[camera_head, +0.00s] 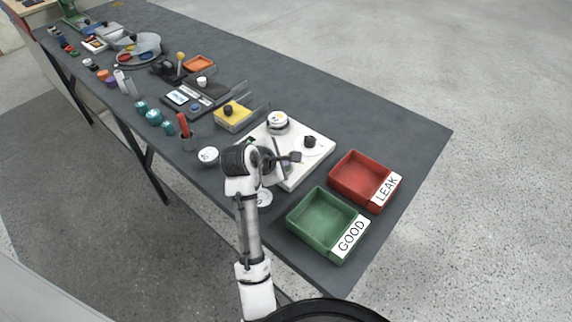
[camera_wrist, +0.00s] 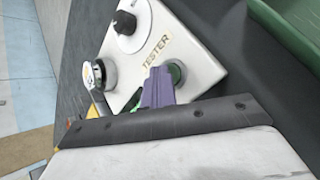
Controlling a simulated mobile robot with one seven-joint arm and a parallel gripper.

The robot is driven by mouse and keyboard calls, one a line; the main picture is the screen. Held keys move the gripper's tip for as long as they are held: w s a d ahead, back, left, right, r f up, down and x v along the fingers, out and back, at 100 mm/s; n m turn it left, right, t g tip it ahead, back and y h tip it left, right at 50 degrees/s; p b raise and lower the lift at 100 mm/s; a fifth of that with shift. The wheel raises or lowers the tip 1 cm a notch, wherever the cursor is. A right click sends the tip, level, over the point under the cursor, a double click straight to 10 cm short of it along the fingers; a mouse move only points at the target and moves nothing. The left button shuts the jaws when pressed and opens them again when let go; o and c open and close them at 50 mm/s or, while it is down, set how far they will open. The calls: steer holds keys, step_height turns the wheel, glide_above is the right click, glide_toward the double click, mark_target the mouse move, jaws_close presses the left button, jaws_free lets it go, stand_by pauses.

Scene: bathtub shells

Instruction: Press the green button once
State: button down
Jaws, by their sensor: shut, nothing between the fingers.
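The white tester box (camera_wrist: 185,45) labelled TESTER fills the upper middle of the wrist view. It also shows in the head view (camera_head: 313,165), near the bins. The green button (camera_wrist: 176,72) is on its face, partly hidden behind my fingers. My gripper (camera_wrist: 160,72) is shut and empty, with its fingertips over or right beside the button. I cannot tell if they touch it. In the head view my gripper (camera_head: 294,157) is above the box's front part.
A black knob (camera_wrist: 125,22) and a round fitting (camera_wrist: 98,74) are near the gripper. A green GOOD bin (camera_head: 318,205) and red LEAK bin (camera_head: 350,170) stand to the right. A yellow block (camera_head: 232,119) and several other items stand farther back along the dark table (camera_head: 330,105).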

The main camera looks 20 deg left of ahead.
steer(key=shift+r+p, duration=0.85)
steer(key=shift+p, duration=0.45)
steer(key=shift+r+p, duration=0.65)
steer(key=shift+r, duration=1.85)
